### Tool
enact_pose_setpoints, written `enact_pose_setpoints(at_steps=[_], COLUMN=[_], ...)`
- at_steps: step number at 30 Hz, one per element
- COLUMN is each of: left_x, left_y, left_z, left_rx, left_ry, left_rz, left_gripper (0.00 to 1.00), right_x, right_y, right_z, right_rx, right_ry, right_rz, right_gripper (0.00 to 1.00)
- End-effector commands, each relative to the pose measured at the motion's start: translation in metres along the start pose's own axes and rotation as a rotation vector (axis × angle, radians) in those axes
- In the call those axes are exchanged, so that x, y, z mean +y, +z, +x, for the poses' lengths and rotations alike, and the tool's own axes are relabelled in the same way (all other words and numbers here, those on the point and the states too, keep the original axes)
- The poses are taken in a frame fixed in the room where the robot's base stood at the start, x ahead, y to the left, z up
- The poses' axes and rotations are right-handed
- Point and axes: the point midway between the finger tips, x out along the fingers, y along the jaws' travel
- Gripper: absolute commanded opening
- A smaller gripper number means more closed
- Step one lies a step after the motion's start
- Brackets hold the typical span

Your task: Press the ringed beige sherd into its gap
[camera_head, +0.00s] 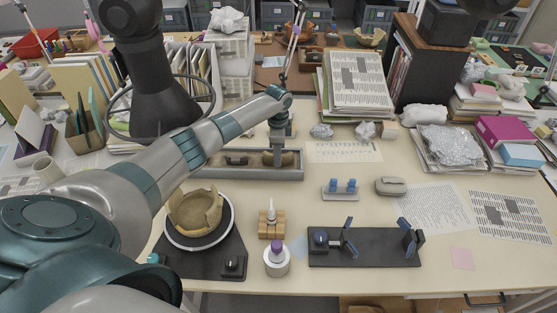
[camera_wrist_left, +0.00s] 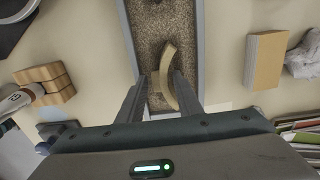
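My left gripper (camera_head: 279,150) reaches down over the right part of the grey sand tray (camera_head: 293,178). In the left wrist view its two fingers (camera_wrist_left: 160,82) stand apart, one on each side of a curved beige sherd (camera_wrist_left: 170,60) lying on the sand; I see sand between the left finger and the sherd. In the head view the sherd (camera_head: 288,159) is partly hidden by the gripper. No ring around it is visible. A beige, partly rebuilt bowl (camera_head: 195,212) with a jagged rim stands on the round turntable (camera_head: 168,236) at front left. My right gripper is not in view.
A dark piece (camera_head: 237,160) lies at the tray's left. A wooden block (camera_head: 271,229) and white purple-capped jar (camera_head: 277,262) stand right of the turntable. A black stand with blue clamps (camera_head: 375,250) is front right. The table right of the tray has free room.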

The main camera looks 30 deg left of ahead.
Motion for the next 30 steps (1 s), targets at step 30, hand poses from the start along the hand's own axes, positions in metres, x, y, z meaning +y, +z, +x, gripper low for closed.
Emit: enact_pose_setpoints(at_steps=[30], left_x=[0.0], left_y=[0.0], left_z=[-0.032], left_rx=[0.001], left_ry=[0.0], left_rz=[0.0], left_gripper=[0.03], right_x=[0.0], right_y=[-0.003], right_z=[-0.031], right_rx=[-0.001], right_ry=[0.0], right_rz=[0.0], right_gripper=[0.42])
